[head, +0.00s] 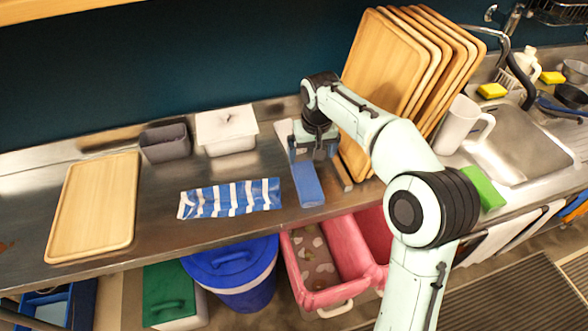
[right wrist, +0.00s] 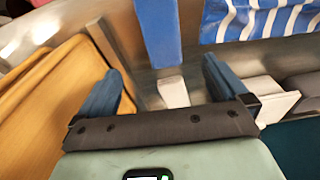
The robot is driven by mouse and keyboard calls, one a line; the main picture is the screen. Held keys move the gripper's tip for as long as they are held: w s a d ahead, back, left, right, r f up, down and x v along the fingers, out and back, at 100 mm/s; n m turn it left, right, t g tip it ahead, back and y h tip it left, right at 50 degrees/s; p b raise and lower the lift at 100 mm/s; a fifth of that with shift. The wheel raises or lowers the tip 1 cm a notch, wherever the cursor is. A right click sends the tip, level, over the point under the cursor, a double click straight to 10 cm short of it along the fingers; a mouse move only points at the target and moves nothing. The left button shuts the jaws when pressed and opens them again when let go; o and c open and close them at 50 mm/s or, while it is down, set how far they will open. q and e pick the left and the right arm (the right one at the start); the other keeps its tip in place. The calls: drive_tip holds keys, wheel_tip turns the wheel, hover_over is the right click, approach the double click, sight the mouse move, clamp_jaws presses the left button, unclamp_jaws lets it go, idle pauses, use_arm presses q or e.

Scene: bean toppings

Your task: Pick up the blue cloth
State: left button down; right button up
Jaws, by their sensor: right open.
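A blue-and-white striped cloth (head: 230,198) lies flat on the steel counter. Part of it shows at the top right of the right wrist view (right wrist: 262,20). A plain blue flat strip (head: 308,186) lies to its right; it shows top centre in the right wrist view (right wrist: 158,32). I cannot tell whether the strip is cloth. My right gripper (head: 313,154) is open over the counter, just behind the strip and right of the striped cloth. Its blue fingers (right wrist: 162,75) are apart, with nothing gripped between them. My left gripper is not in view.
Wooden trays (head: 372,62) stand close to the right of my gripper, with a white pitcher (head: 458,124) and sink beyond. A wooden tray (head: 92,208) lies at the left. A grey container (head: 164,143) and white box (head: 227,132) stand behind the striped cloth. Bins are below the counter.

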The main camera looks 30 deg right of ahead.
hover_over(307, 180)
drive_tip(key=s, duration=0.1)
drive_tip(key=f, duration=0.3)
drive_tip(key=f+b, duration=0.1)
drive_tip(key=f, duration=0.3)
drive_tip(key=shift+s+d+f, duration=0.1)
drive_tip(key=shift+s+f, duration=0.1)
drive_tip(key=shift+f, duration=0.05)
drive_tip(key=f, duration=0.2)
drive_tip(key=w+f, duration=0.1)
drive_tip(key=f, duration=0.2)
drive_tip(key=shift+w+f, duration=0.15)
drive_tip(key=shift+f, duration=0.1)
drive_tip(key=c, duration=1.1)
